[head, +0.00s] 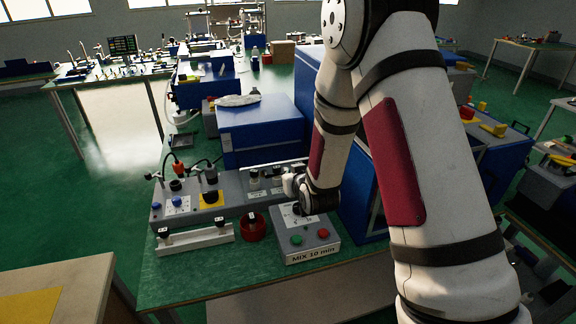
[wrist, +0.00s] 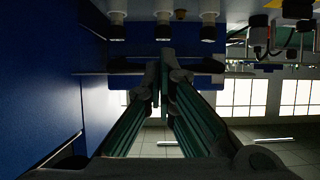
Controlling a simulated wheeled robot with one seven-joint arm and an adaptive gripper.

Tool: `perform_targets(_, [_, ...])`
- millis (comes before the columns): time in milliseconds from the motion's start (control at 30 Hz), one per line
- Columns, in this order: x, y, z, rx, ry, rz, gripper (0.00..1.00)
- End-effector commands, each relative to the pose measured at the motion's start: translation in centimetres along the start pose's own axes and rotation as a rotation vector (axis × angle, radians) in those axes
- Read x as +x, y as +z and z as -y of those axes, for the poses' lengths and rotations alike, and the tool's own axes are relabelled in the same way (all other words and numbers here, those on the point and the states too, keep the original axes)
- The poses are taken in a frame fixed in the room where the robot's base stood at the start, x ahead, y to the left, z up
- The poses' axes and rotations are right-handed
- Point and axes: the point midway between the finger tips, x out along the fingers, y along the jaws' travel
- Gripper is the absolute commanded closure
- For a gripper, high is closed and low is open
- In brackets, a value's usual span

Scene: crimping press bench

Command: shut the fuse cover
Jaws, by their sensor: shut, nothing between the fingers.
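A grey control panel (head: 232,205) lies along the bench, with a row of small fuse holders (head: 265,178) at its right part. In the wrist view several white and black cylinders (wrist: 163,25) hang from the top edge, which look like these fuse holders. A thin dark plate edge (wrist: 110,73) runs across behind my fingertips; it may be the fuse cover, but I cannot tell its angle. My gripper (wrist: 163,75) is shut and empty, its tips close to this edge; contact is unclear. In the head view my wrist hides the panel's right end.
A grey box (head: 312,250) marked MIX 10 min, with green and red buttons, stands in front of my gripper. A red round dish (head: 253,228) and a white rail (head: 195,238) are to its left. A blue cabinet (head: 262,130) rises behind the panel.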

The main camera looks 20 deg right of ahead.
Motion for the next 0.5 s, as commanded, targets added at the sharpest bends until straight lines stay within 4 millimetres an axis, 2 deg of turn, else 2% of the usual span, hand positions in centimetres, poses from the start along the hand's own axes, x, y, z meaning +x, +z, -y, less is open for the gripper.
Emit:
perform_targets(33, [0.8,1.1,0.0,0.0,0.0,0.002,1.0])
perform_targets(200, [1.8,2.9,0.0,0.0,-0.001,0.0,1.0])
perform_targets(500, [2.6,4.3,0.0,0.0,-0.001,-0.001,1.0])
